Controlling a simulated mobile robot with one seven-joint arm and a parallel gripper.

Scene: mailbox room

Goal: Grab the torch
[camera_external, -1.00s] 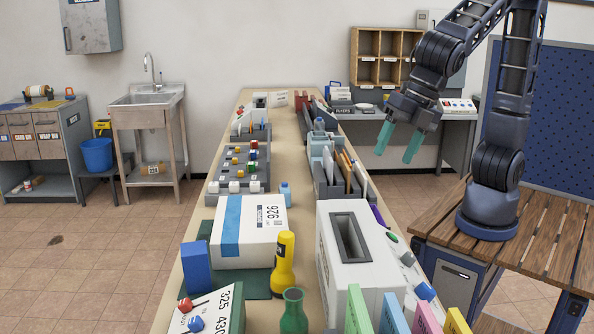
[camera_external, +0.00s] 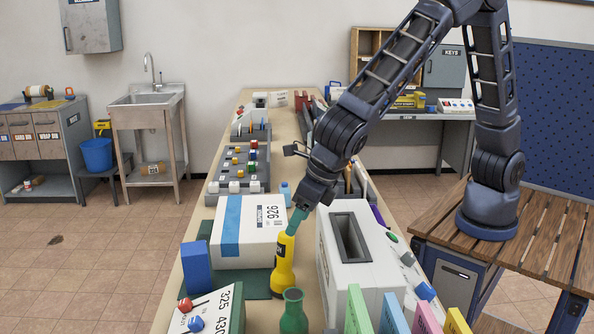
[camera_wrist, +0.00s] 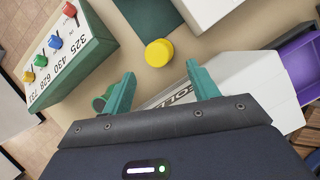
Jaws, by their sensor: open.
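The yellow torch (camera_external: 281,270) stands upright on the table between a white box and a grey-white slotted box. Its round yellow top also shows in the wrist view (camera_wrist: 159,52). My gripper (camera_external: 296,220) is at the top of the torch in the external view, its teal fingers partly overlapping the torch head. In the wrist view my gripper (camera_wrist: 162,75) has its two teal fingers spread wide. The torch top lies just beyond the fingertips, near the middle of the gap. Contact cannot be told.
A green vase (camera_external: 293,313) stands close in front of the torch. The white 926 box (camera_external: 250,250) is on the left and the slotted box (camera_external: 372,270) on the right. A numbered panel with coloured knobs (camera_wrist: 68,55) is nearby. A blue block (camera_external: 196,268) stands further left.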

